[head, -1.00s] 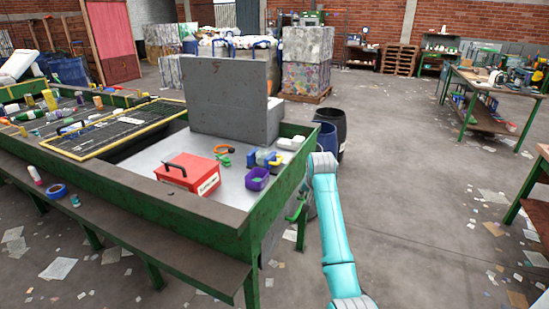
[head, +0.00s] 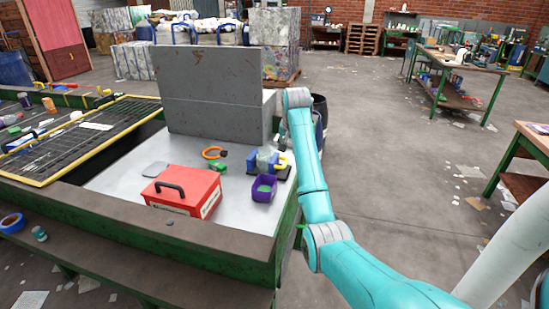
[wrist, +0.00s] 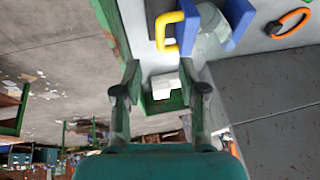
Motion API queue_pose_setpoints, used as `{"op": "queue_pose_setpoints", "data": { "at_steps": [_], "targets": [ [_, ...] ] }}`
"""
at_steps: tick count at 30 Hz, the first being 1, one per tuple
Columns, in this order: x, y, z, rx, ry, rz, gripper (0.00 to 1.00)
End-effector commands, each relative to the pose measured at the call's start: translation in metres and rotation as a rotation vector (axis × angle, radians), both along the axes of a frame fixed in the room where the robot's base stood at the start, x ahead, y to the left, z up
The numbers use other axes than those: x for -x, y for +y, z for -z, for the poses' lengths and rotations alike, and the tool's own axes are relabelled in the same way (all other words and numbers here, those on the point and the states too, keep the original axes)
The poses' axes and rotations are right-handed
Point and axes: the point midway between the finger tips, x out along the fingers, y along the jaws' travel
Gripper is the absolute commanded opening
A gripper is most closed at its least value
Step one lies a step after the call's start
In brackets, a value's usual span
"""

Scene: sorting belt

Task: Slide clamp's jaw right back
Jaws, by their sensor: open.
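The clamp (head: 252,162) stands on the grey tabletop near its right edge, with blue jaws and a yellow handle (head: 282,160) on its right. A clear, pale object (head: 265,155) sits between the blue parts. In the wrist view the clamp's blue jaw (wrist: 238,20) and yellow handle (wrist: 160,30) show at the top, and the clear object (wrist: 210,35) lies between the blue parts. My gripper (wrist: 160,82) is open and empty, its fingers apart and short of the handle. In the head view its fingers are hard to make out below the wrist.
A red toolbox (head: 183,190), a purple bin (head: 264,187) and an orange ring-shaped item (head: 213,153) are close to the clamp. A tall grey panel (head: 208,95) stands behind. A white block (wrist: 163,84) shows between my fingers in the wrist view. Open floor lies right of the table.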

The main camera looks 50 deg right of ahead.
Motion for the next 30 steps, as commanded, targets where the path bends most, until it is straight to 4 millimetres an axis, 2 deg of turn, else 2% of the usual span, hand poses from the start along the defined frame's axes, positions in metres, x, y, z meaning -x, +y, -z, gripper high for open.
{"op": "queue_pose_setpoints", "data": {
  "at_steps": [5, 18, 24, 30],
  "targets": [
    [-0.003, -0.004, 0.012, -0.002, 0.003, 0.001, 0.41],
    [-0.025, -0.024, 0.079, -0.002, 0.003, 0.000, 0.41],
    [-0.031, -0.030, 0.094, -0.001, 0.000, 0.000, 0.41],
    [-0.032, -0.031, 0.098, -0.001, 0.000, 0.000, 0.41]
  ]
}}
